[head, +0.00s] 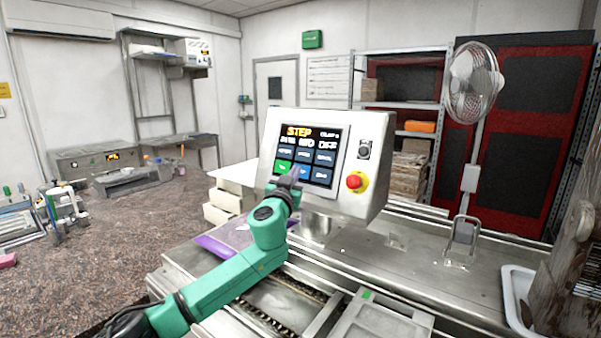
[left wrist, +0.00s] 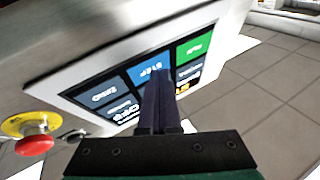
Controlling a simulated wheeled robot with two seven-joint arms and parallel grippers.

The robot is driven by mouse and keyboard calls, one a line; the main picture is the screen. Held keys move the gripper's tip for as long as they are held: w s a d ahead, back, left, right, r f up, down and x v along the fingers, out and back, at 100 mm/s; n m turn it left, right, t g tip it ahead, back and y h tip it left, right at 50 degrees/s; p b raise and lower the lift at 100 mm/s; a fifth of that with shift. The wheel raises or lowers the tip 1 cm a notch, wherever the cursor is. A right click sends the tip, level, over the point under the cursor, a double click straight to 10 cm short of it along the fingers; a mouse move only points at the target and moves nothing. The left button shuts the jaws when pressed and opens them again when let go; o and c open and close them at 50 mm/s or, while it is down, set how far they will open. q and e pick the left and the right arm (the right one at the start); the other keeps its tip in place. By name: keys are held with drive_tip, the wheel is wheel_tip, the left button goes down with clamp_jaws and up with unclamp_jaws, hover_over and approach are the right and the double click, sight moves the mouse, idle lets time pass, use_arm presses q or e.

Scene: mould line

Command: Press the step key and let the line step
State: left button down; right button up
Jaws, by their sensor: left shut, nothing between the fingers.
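The control panel (head: 376,150) is a pale metal box with a dark touch screen (head: 336,158) showing "STEP" in yellow over a white line of text. The blue step key (head: 305,173) is in the screen's bottom row, partly behind my gripper; it also shows in the left wrist view (left wrist: 149,71). A green key (left wrist: 195,46) is beside it. My left gripper (head: 294,172) is shut and empty, with its fingertips at the step key. I cannot tell whether they touch the glass. My right gripper is not in view.
A red emergency button (head: 354,181) on a yellow base sits right of the screen; it also shows in the left wrist view (left wrist: 34,145). The metal line (head: 420,255) runs below the panel. A white tray (head: 515,300) and a fan (head: 474,83) are to the right.

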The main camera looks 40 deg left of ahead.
use_arm(q)
drive_tip(key=shift+s+r, duration=0.15)
drive_tip(key=shift+s, duration=0.55)
drive_tip(key=s+b, duration=0.1)
drive_tip(key=s+r+b, duration=0.1)
drive_tip(key=s, duration=0.1)
drive_tip(key=s+b, duration=0.1)
drive_tip(key=shift+s+r, duration=0.3)
drive_tip(key=shift+r, duration=0.05)
